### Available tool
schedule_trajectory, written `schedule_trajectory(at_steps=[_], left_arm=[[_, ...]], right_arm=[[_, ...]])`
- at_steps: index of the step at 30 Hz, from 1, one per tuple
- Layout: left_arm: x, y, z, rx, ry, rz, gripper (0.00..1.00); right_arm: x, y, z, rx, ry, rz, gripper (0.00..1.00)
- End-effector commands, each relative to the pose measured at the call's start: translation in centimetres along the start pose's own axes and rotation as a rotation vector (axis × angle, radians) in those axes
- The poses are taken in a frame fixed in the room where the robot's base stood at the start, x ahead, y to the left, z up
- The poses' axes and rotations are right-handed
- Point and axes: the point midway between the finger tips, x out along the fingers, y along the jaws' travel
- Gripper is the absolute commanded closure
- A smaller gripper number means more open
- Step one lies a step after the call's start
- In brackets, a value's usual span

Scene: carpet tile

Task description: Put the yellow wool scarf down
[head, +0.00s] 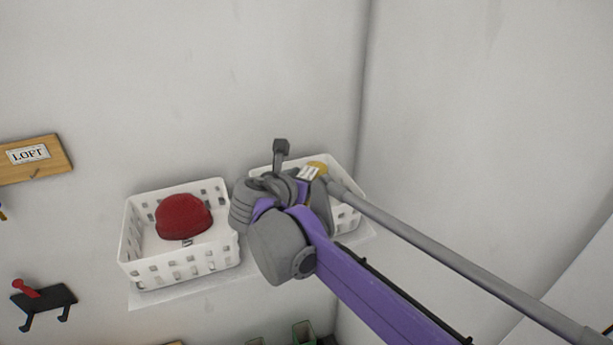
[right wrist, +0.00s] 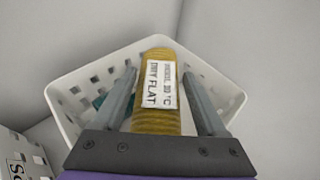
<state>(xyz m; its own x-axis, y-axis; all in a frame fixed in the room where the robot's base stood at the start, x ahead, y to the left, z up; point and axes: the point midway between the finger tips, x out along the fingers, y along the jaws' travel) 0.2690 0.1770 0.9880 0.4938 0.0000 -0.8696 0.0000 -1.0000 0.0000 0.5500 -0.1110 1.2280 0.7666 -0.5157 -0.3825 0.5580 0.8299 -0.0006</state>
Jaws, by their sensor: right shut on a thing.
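The yellow wool scarf (right wrist: 155,120) is a ribbed roll with a white label reading "DRY FLAT". My right gripper (right wrist: 159,75) is shut on it, one finger along each side. In the right wrist view the scarf is over or in a white slotted basket (right wrist: 222,88); I cannot tell if it touches the bottom. In the head view a bit of the scarf (head: 318,166) shows beyond my right gripper (head: 312,180), at the right-hand basket (head: 347,180). My wrist hides much of that basket. My left gripper is not in view.
A left-hand white basket (head: 180,270) on the same shelf (head: 150,298) holds a red knitted-looking hat (head: 184,216). A teal thing (right wrist: 101,101) shows in the right basket. A "LOFT" board (head: 50,163) and a black hook rack (head: 45,299) are on the wall. The corner wall is close at right.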

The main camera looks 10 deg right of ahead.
Motion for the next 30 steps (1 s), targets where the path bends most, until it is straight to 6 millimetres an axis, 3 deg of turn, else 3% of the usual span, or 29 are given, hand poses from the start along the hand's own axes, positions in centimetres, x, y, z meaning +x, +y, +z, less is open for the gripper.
schedule_trajectory(at_steps=[10,11,14,22,26,30], left_arm=[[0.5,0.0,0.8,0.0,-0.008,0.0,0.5],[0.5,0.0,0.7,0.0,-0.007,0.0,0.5],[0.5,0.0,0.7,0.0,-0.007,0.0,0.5],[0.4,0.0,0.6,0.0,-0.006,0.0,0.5],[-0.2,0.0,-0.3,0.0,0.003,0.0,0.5],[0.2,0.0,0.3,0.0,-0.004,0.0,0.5]], right_arm=[[0.4,0.0,-1.1,-0.001,0.0,0.0,0.85],[0.4,0.0,-1.0,0.0,0.0,0.0,0.2],[0.4,0.0,-1.0,0.0,0.0,0.0,0.02],[0.3,0.0,-0.8,0.0,0.0,0.0,0.0],[-0.1,0.0,0.4,0.001,-0.002,0.001,0.0],[-2.7,0.1,0.0,-0.003,0.001,0.004,0.0]])
